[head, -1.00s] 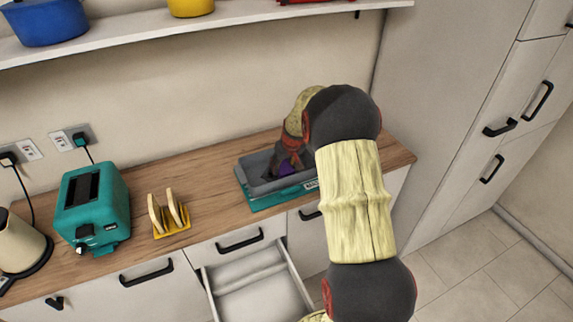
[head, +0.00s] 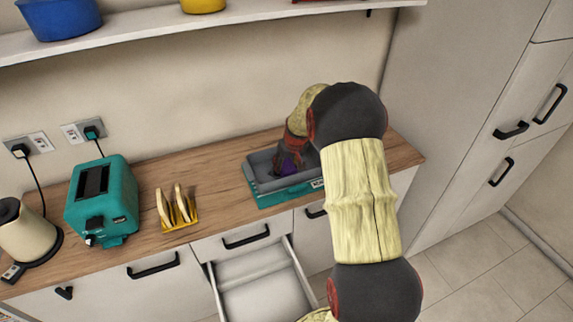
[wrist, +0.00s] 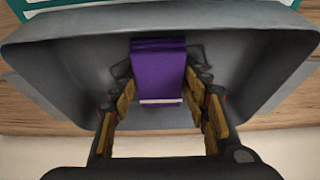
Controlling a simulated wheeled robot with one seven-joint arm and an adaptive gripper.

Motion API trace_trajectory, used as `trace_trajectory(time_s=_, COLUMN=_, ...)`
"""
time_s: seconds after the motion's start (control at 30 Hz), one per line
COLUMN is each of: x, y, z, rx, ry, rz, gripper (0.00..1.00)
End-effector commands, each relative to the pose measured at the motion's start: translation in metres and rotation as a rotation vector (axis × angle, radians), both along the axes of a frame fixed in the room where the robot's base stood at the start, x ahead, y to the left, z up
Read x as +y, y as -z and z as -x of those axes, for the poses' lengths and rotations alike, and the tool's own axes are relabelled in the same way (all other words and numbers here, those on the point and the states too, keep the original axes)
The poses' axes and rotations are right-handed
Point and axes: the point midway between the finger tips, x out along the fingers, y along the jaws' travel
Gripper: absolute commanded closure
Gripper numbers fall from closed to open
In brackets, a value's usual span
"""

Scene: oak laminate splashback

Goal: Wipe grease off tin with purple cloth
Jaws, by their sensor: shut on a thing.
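The grey tin (head: 257,166) is a deep rectangular pan standing on the worktop on a teal base. Its sloping inner walls fill much of the wrist view (wrist: 75,60). My gripper (wrist: 160,88) reaches down into the tin, its fingers closed on either side of the folded purple cloth (wrist: 158,65). In the head view a bit of the cloth (head: 291,168) shows inside the tin below my gripper. Whether the cloth touches the floor of the tin I cannot tell. No grease can be made out. My arm hides part of the tin's right side.
A teal toaster (head: 103,200), a yellow toast rack (head: 181,222) and a cream kettle (head: 27,232) stand to the left on the worktop. An open drawer (head: 262,285) juts out below. A shelf (head: 200,32) with pots runs above.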

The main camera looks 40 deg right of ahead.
Motion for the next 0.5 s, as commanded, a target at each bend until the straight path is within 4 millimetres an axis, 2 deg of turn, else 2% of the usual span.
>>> trace_trajectory(time_s=0.5, x=0.0, y=-0.04, z=0.0, rx=-0.001, ry=0.0, rz=0.0, gripper=0.74)
